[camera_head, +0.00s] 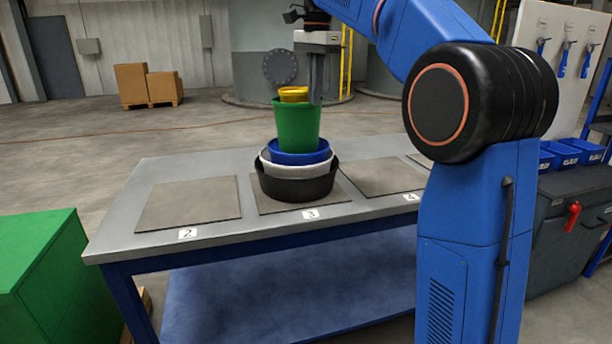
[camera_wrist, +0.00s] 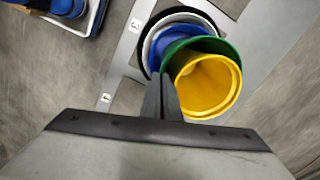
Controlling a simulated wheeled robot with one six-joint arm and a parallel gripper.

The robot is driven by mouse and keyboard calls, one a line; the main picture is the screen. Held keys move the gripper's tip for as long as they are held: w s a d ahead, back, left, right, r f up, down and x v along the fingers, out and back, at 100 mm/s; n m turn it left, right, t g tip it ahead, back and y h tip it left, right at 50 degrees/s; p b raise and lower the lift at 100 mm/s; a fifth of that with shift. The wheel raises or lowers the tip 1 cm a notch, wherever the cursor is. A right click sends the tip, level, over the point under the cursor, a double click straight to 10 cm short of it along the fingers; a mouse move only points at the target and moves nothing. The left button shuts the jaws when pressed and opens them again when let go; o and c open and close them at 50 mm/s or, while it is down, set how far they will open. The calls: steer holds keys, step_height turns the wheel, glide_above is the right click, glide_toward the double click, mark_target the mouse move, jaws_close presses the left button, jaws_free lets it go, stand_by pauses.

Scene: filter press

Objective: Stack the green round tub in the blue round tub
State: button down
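The green round tub (camera_head: 297,125) is upright with a yellow tub (camera_head: 293,94) inside it, its rim standing above the green one. My gripper (camera_head: 316,98) points down at the green tub's right rim, and its fingers look closed on that wall. In the wrist view the fingers (camera_wrist: 164,92) meet the green rim (camera_wrist: 180,48). The blue round tub (camera_head: 300,158) is directly below, nested in a white tub (camera_head: 296,170) and a black tub (camera_head: 290,187). The green tub's bottom is at the blue rim's height or just inside; whether it touches is hidden.
The stack stands on the grey mat marked 3 (camera_head: 340,192) on a table (camera_head: 150,172). Mats 2 (camera_head: 190,203) and 4 (camera_head: 381,177) are empty. A green box (camera_head: 40,260) stands at left; blue bins (camera_head: 565,152) are at right.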

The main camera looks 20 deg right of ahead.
mark_target(314, 131)
steer(key=shift+s+d+f, duration=0.1)
steer(key=shift+f, duration=5)
steer(key=c, duration=2)
jaws_free()
steer(key=shift+f, duration=0.1)
steer(key=r, duration=1.2)
steer(key=shift+s+r, duration=0.2)
steer(key=shift+s, duration=0.05)
